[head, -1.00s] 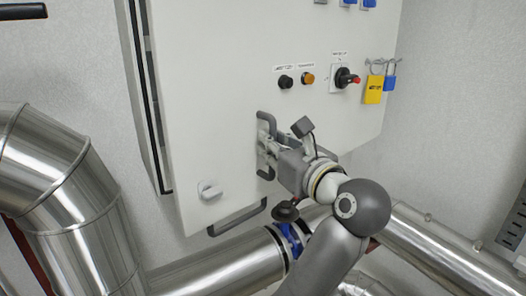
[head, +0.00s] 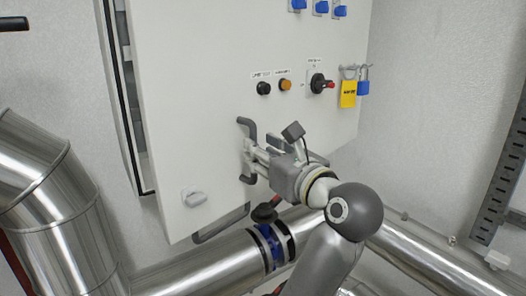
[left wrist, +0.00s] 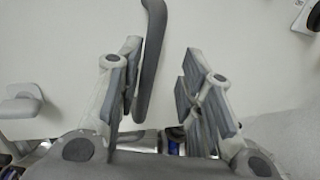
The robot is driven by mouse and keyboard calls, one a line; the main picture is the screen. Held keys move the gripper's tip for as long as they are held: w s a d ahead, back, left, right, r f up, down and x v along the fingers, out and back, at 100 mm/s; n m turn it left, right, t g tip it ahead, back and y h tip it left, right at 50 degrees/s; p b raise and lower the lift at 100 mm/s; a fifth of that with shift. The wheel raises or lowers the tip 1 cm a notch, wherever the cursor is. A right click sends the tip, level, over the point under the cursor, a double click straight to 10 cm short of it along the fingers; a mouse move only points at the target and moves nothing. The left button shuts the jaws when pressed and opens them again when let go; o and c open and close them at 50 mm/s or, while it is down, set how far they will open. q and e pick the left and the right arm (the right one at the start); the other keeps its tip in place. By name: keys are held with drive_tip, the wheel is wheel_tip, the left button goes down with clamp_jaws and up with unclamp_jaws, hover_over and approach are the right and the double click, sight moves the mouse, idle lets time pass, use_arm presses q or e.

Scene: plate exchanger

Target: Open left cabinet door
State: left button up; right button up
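The white cabinet front (head: 190,90) fills the middle of the head view. A dark grey bar handle (head: 246,127) stands upright on it. My left gripper (head: 250,158) is at this handle, and its fingers hide the handle's middle. In the left wrist view the handle (left wrist: 152,50) comes down from the top and its lower end lies close beside the left finger, toward the gap. The fingers of my left gripper (left wrist: 160,95) are spread apart there. I cannot tell whether they touch the handle. My right gripper is not in view.
A light knob (head: 194,198) sits at the lower left of the cabinet front. Shiny pipes (head: 45,200) run at the left and below. A dark-edged strip (head: 130,110) borders the front's left side.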

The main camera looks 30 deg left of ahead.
use_arm(q)
wheel_tip(320, 180, up, 10)
idle(0.6)
